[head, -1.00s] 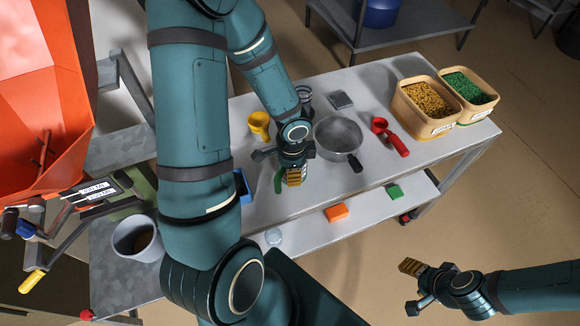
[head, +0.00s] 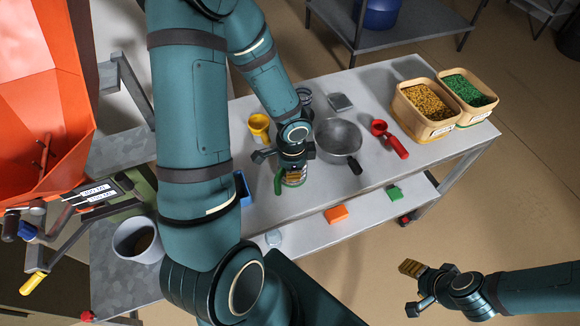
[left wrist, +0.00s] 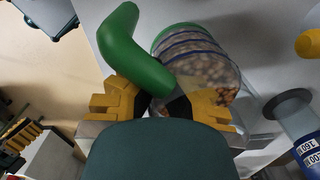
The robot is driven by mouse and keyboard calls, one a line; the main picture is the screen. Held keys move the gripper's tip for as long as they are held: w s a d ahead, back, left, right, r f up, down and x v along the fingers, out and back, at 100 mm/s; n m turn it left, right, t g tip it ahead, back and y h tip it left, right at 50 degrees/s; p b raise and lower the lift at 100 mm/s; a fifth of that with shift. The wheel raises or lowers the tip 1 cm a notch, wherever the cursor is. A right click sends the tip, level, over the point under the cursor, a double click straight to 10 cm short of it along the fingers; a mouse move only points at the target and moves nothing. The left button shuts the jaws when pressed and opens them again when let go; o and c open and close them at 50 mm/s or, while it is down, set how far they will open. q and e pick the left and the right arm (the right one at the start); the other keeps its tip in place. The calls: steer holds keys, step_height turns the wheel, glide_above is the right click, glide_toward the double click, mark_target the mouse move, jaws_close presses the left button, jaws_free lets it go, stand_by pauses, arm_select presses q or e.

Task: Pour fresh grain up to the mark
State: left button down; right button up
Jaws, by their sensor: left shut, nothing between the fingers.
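A clear jar (head: 293,179) with a green handle (head: 278,184) stands on the light table. The left wrist view shows the jar (left wrist: 205,70) large, with pale brown grains inside, blue bands on its wall, and the green handle (left wrist: 130,48). My left gripper (head: 294,170) is right at the jar, shut and empty; in the head view its fingers overlap the jar. Bins of yellow grain (head: 428,101) and green grain (head: 467,88) stand at the right. My right gripper (head: 409,268) is off the table at lower right, clear of everything; its finger gap does not show.
Orange (head: 336,214) and green (head: 394,194) blocks lie on the lower shelf.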

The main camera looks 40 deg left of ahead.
arm_select(q)
steer(key=shift+r+p, duration=1.75)
steer(key=shift+r, duration=0.55)
